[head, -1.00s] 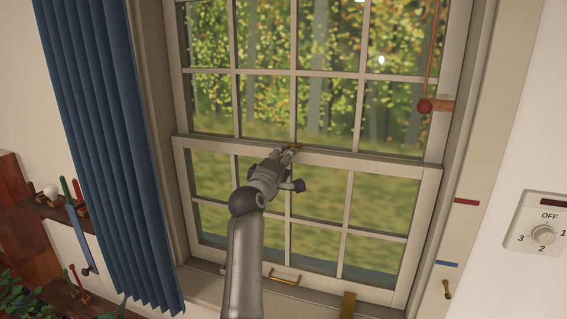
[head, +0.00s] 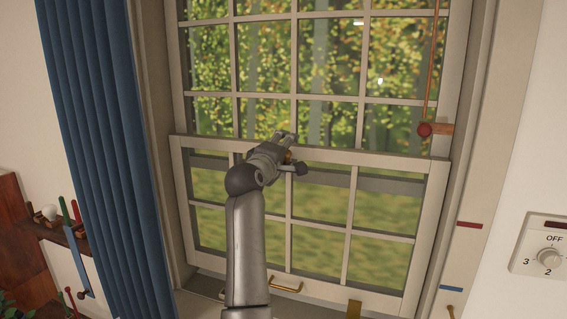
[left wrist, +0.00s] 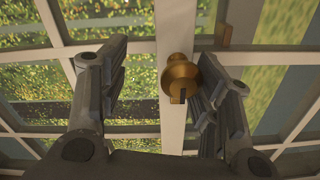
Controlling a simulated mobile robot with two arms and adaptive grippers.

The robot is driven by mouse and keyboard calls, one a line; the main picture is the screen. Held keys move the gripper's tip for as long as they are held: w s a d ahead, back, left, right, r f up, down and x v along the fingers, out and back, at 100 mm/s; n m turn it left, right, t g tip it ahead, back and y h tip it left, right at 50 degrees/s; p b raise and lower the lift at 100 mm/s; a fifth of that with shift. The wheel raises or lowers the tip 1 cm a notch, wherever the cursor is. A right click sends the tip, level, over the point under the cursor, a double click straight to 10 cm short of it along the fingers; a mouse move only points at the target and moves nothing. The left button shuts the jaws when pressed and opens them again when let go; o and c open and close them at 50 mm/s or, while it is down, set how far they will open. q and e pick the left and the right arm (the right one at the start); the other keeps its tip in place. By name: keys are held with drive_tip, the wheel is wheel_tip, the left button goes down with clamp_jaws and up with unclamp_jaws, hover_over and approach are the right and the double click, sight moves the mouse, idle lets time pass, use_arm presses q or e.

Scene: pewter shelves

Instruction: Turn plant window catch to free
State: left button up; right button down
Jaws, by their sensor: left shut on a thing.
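The brass window catch (left wrist: 180,77) is on the pale top rail (left wrist: 172,140) of the lower sash in the left wrist view. It has a round base, a knob and a short dark tab. In the head view only a small brass part of the catch (head: 288,157) shows beside my left gripper (head: 285,135), at the middle of the rail. My right gripper is not in view.
The lower sash (head: 360,165) has a brass handle (head: 285,287) low down. A red knob (head: 424,130) on a cord hangs at right. A blue curtain (head: 105,150) hangs at left. A dial (head: 550,258) is on the right wall.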

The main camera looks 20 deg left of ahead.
use_arm(q)
drive_tip(key=shift+s+r, duration=0.1)
drive_tip(key=shift+r, duration=0.35)
